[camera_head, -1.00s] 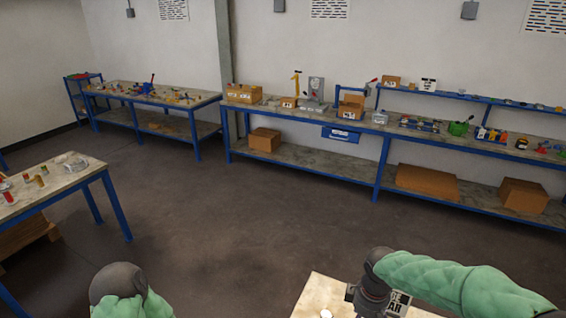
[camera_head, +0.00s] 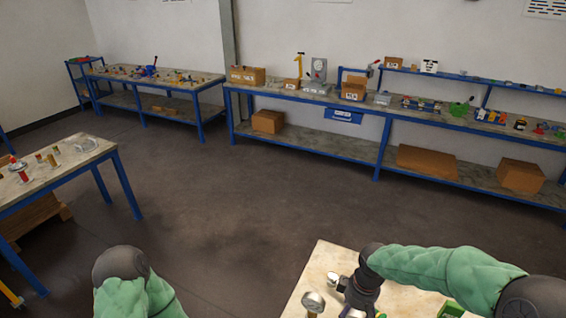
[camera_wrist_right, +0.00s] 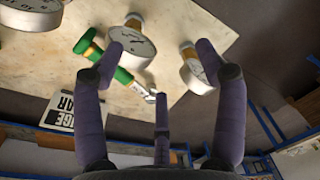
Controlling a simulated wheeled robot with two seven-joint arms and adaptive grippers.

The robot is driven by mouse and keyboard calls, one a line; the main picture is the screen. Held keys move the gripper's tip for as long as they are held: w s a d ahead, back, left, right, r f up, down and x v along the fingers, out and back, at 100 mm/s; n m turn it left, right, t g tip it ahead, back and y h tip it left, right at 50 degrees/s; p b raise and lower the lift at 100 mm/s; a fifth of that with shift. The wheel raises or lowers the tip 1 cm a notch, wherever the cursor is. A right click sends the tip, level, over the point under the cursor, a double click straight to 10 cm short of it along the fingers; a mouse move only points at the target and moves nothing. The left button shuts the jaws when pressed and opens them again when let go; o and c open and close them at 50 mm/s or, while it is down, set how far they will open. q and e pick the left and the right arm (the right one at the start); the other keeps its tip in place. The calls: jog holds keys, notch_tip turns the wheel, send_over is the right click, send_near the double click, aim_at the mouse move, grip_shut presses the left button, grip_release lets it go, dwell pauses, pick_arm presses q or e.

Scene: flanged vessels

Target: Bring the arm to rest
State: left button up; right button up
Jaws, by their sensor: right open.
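My right arm reaches in from the right in the head view, over a pale wooden table (camera_head: 318,262). My right gripper shows in the right wrist view (camera_wrist_right: 158,66); its three purple-grey fingers are spread and empty. Beyond the fingers, a round gauge (camera_wrist_right: 132,46) and a second gauge (camera_wrist_right: 197,74) lie on the table. A green-handled tool (camera_wrist_right: 108,62) lies beside the first gauge. I cannot tell the exact gap between fingers and gauges. My left arm's green sleeve and dark joint show at the lower left of the head view; its gripper is out of view.
A printed card (camera_wrist_right: 65,112) is beside the table's edge in the wrist view. Another gauge (camera_wrist_right: 30,14) is at upper left. A cluttered side table (camera_head: 62,172) stands left, and a long bench (camera_head: 410,112) along the wall. The dark floor between is clear.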

jog(key=s+a+f+m+y, duration=0.2)
jog(key=s+a+f+m, duration=0.3)
jog(key=s+f, duration=0.45)
jog(key=s+a+f+m+y, duration=0.1)
jog(key=s+a+f+m, duration=0.4)
jog(key=f, duration=0.8)
notch_tip(320, 180, down, 11)
jog(key=s+b, duration=0.1)
jog(key=b, duration=0.9)
jog(key=shift+d+f+t+b, duration=0.15)
jog(key=shift+d+t+b, duration=0.15)
jog(key=shift+b, duration=0.1)
